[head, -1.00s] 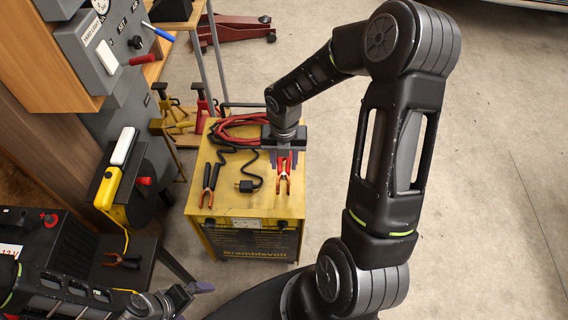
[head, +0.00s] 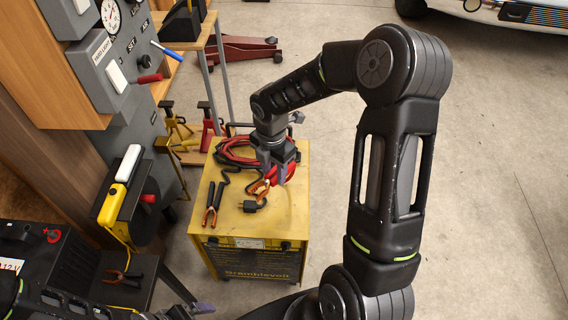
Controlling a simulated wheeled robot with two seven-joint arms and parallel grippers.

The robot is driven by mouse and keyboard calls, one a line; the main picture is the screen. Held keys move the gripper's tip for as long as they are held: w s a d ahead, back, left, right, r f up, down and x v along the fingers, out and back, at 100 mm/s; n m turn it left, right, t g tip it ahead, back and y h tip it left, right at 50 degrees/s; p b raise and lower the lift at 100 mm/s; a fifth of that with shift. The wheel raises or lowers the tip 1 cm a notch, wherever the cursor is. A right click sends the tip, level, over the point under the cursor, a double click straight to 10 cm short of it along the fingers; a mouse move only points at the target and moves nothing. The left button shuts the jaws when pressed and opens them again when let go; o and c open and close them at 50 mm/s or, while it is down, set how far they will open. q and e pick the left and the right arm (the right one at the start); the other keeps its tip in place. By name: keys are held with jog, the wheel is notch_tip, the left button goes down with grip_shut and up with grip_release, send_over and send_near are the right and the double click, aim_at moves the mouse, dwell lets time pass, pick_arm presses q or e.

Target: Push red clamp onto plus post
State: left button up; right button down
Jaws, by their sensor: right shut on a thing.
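The red clamp (head: 263,187), with red handles and copper-coloured jaws, is held in my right gripper (head: 276,172) over the yellow charger box (head: 226,226). It is tilted, its jaws towards the lower left, and the gripper hides part of it. I cannot tell how far it is above the top. A black battery (head: 70,262) marked 12 V is at the lower left, with a red-ringed post (head: 53,236) on it, likely the plus post. My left gripper (head: 192,309) is at the bottom edge, mostly cut off.
A black clamp (head: 211,206) and a coiled red cable (head: 235,152) lie on the charger's top. Another dark clamp (head: 122,276) lies beside the battery. A yellow lamp (head: 113,203) and grey wall panel stand at the left.

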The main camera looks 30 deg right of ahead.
jog(key=w+a+r+m, duration=0.3)
jog(key=a+r+m, duration=0.2)
jog(key=m, duration=0.5)
jog(key=w+a+r+m, duration=0.3)
jog(key=a+r+m, duration=0.2)
jog(key=m, duration=0.6)
jog(key=shift+w+r, duration=0.15)
jog(key=shift+w, duration=0.15)
jog(key=shift+a, duration=0.1)
